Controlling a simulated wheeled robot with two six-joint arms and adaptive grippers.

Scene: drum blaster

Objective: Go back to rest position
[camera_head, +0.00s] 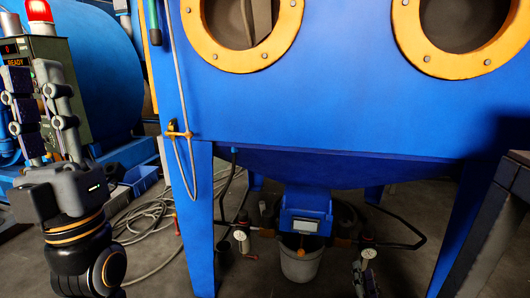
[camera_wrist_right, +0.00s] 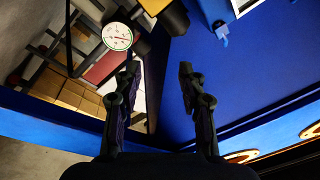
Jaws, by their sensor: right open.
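My left gripper (camera_head: 32,72) stands upright at the left of the head view, fingers pointing up. Its two fingers are apart with nothing between them. It is in front of a green control box (camera_head: 58,75) with a lit READY display. My right gripper (camera_wrist_right: 158,75) shows in the right wrist view with its two fingers spread and empty. Past its fingers are a blue panel (camera_wrist_right: 235,85) and a round white gauge (camera_wrist_right: 117,36).
A large blue cabinet (camera_head: 300,110) with orange-ringed round ports fills the middle and right. Under it stands a grey bucket (camera_head: 300,265). Loose hoses (camera_head: 145,215) lie on the floor at its left. A red beacon (camera_head: 39,11) is lit at top left.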

